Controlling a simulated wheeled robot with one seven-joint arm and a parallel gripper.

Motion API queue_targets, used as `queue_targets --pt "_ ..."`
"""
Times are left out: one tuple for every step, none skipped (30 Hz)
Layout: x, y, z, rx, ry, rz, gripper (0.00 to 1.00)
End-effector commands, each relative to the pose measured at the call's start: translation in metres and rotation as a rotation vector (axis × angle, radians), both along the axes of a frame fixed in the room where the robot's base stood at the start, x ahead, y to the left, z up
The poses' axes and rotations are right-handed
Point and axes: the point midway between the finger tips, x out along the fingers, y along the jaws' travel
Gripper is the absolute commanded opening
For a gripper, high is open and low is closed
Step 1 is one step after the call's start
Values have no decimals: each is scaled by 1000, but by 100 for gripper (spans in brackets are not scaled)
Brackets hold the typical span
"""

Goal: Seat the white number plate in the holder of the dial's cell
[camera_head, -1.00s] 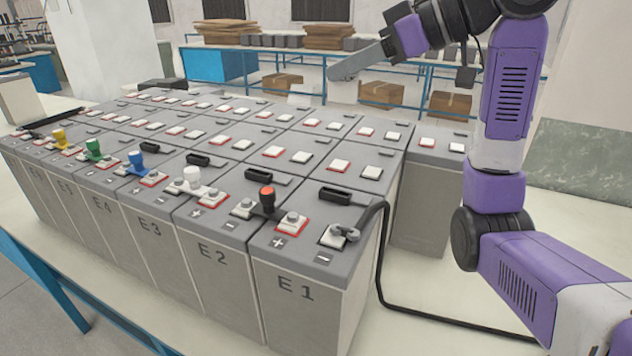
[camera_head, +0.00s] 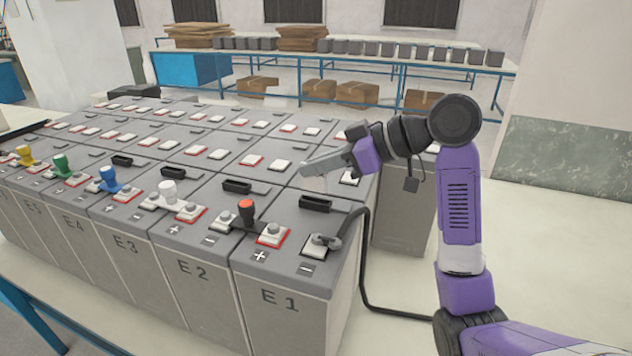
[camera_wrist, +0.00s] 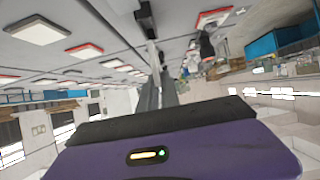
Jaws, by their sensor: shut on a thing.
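My gripper (camera_head: 306,169) is shut, its fingers above the second row of cells, behind E1. A small pale plate (camera_head: 318,183) shows just under the fingers in the head view. In the wrist view a thin white strip (camera_wrist: 154,55) stands edge-on between the fingertips; its number is not readable. Black slotted holders sit on the front cells: on E1 (camera_head: 315,204), E2 (camera_head: 237,187), E3 (camera_head: 173,172) and E4 (camera_head: 121,160). The plate is apart from them. I cannot make out a dial on any cell.
Red (camera_head: 246,212), white (camera_head: 168,193), blue (camera_head: 109,179), green (camera_head: 62,166) and yellow (camera_head: 25,155) upright knobs stand along the front row. A black cable (camera_head: 363,255) rises from E1's right terminal and runs down the side. Bare tabletop (camera_head: 540,230) lies to the right.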

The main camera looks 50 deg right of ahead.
Motion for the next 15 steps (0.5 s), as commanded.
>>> queue_targets --pt "0 0 -2 0 0 0 0" --pt "0 0 -4 0 0 0 0" --pt "0 0 -7 1 0 0 0" --pt "0 0 -10 1 0 0 0" --pt "0 1 -13 2 1 0 0" --pt "0 0 -19 4 1 -1 0" --pt "-1 0 -23 4 2 0 0" --pt "-1 0 -28 4 3 -2 0" --pt "-1 0 -33 3 2 -1 0" --pt "0 0 -36 2 1 -1 0" --pt "0 0 -38 2 1 -1 0" --pt "0 0 -39 1 0 0 0" --pt "0 0 -40 0 -1 0 0" --pt "0 0 -39 -1 -1 0 0" --pt "0 0 -39 0 -1 0 0"
